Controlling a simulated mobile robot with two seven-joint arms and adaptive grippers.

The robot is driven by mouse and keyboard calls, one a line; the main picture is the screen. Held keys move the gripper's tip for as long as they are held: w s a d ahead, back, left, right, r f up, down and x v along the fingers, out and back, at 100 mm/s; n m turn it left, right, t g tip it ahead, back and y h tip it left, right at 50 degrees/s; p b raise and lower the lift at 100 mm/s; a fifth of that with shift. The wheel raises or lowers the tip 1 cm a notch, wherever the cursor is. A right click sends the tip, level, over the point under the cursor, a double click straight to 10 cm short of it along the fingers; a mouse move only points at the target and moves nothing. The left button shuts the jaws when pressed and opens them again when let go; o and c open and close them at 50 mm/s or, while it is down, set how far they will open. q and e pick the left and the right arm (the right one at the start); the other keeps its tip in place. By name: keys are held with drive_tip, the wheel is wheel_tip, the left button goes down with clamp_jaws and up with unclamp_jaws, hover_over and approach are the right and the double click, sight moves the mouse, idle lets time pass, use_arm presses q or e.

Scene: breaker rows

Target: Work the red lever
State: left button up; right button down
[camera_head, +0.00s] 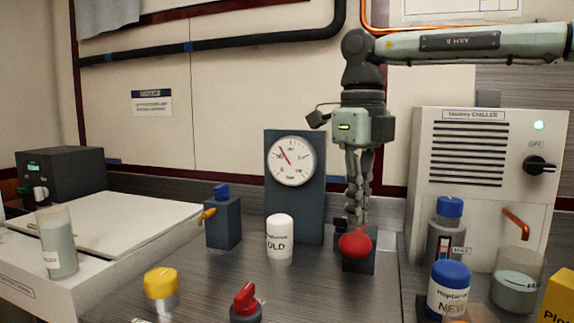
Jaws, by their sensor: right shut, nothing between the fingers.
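A red ball-shaped lever end (354,243) shows in the head view, right of centre, in front of a small dark block (359,264). My right gripper (359,222) points straight down, with its fingers together and empty. Its tips are right at the top of the red ball; I cannot tell whether they touch it or are just behind it. The lever's stem is hidden behind the ball and fingers. A second red part, a pointed handle (245,297) on a dark round base, stands at the bottom centre. My left gripper is out of view.
A white bottle marked OLD (279,240) stands left of the gripper, before a gauge panel (293,215). A chiller (475,190), a blue-capped bottle (448,290) and a beaker (514,290) crowd the right. A yellow-capped part (161,285) stands front left.

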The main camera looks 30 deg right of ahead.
sight(356, 235)
drive_tip(key=shift+f, duration=0.1)
drive_tip(key=shift+f+b, duration=1.9)
drive_tip(key=shift+f, duration=0.8)
wheel_tip(356, 235, up, 3)
drive_tip(key=p, duration=0.2)
drive_tip(key=shift+p, duration=0.4)
drive_tip(key=shift+r+p, duration=0.55)
drive_tip(key=shift+r, duration=0.75)
drive_tip(key=shift+r, duration=2.5)
